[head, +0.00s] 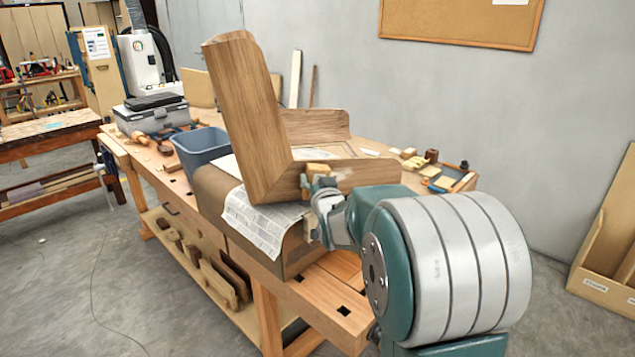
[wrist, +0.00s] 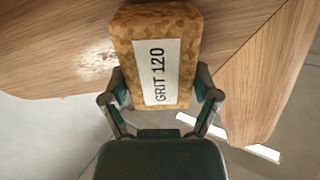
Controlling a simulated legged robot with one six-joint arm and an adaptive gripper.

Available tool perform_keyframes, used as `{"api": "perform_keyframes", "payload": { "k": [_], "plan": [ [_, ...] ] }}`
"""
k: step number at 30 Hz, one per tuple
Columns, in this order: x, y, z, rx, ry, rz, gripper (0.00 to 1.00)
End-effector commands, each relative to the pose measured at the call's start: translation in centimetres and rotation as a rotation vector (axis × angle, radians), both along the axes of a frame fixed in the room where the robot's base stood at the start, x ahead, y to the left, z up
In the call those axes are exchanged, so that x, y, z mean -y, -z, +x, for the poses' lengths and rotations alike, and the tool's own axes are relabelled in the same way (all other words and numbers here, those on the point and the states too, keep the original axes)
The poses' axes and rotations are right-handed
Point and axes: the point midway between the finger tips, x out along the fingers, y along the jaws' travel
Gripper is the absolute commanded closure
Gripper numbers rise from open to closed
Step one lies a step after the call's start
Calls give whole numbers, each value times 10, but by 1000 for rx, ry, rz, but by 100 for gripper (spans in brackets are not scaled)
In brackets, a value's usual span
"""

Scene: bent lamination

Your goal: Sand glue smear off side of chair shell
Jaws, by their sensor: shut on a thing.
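The chair shell (head: 250,110) is bent wood laminate with a tall back. It sits on a brown block covered with newspaper (head: 260,218) on the workbench. My gripper (head: 316,184) is shut on a sanding block (head: 318,169) at the shell's lower side edge. In the wrist view the sanding block (wrist: 155,55) is speckled tan with a label reading GRIT 120, held between both fingers of the gripper (wrist: 160,98). A pale glossy smear (wrist: 98,58) shows on the shell (wrist: 60,70) just left of the block. Whether the block touches the wood is unclear.
A grey-blue bin (head: 200,150) and a grey toolbox (head: 150,113) stand left of the shell on the workbench (head: 322,310). Several small blocks and a tray (head: 452,183) lie to the right. A grey wall is behind.

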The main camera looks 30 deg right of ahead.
Motion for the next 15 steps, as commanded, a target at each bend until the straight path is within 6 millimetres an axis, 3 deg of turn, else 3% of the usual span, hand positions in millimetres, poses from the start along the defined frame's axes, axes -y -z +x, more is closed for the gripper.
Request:
{"api": "perform_keyframes", "payload": {
  "k": [15],
  "plan": [
    [7, -1, 4, 2, 1, 0, 77]
  ]
}}
